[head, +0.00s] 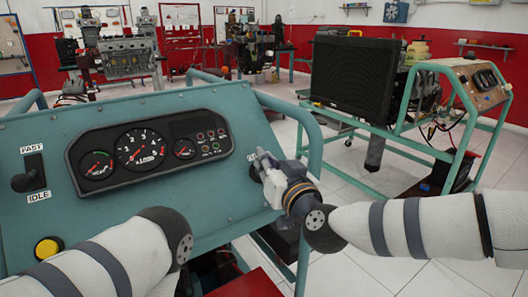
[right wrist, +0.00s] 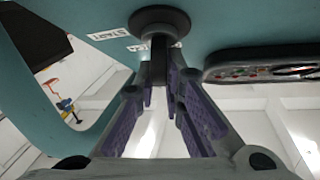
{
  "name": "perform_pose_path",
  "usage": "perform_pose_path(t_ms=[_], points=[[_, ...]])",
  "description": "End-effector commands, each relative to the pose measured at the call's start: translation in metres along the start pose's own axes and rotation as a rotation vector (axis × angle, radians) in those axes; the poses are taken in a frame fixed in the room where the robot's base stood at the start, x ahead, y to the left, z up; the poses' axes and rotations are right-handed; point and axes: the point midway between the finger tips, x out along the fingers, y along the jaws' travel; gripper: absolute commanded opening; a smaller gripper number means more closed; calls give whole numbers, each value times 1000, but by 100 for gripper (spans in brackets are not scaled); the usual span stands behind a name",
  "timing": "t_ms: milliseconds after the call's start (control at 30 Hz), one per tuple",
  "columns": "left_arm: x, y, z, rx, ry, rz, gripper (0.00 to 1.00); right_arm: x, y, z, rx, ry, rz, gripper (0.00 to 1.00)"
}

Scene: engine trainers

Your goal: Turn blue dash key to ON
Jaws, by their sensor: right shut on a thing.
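The blue dash panel (head: 225,105) stands in front of me in the head view, with its key switch at the right end, mostly hidden behind my right gripper (head: 264,163). In the right wrist view, the key switch (right wrist: 160,22) is a dark round collar on the teal panel, with white labels (right wrist: 110,34) beside it, one reading START. The key's exact angle cannot be told. My left arm crosses the lower left; its gripper is out of view.
The dash carries a gauge cluster (head: 150,150), a FAST/IDLE lever (head: 28,178) and a yellow button (head: 48,248). A teal tube frame (head: 314,140) rises at the panel's right edge, near my right gripper. Another engine trainer (head: 352,78) stands behind right, across open tiled floor.

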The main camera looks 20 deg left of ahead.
Motion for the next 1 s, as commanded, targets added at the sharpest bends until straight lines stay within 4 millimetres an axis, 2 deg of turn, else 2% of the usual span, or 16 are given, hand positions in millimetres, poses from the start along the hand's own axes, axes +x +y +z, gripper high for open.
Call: perform_pose_path(t_ms=[33, 100, 400, 700, 1000], points=[[-12, 0, -4, -1, 28, 1, 30, -1, -4, -9, 15, 5, 25, 0], [-20, 1, -8, -1, 47, 2, 30, -1, -3, -9, 55, 6, 70, 0], [-42, 1, -17, -2, 105, 5, 30, -1, 1, -4, 212, 4, 242, 0], [-51, 2, -21, -3, 129, 7, 30, -1, 3, 0, 307, 1, 347, 0], [-53, 2, -22, -3, 135, 7, 30, -1, 5, 2, 338, -1, 382, 0]])
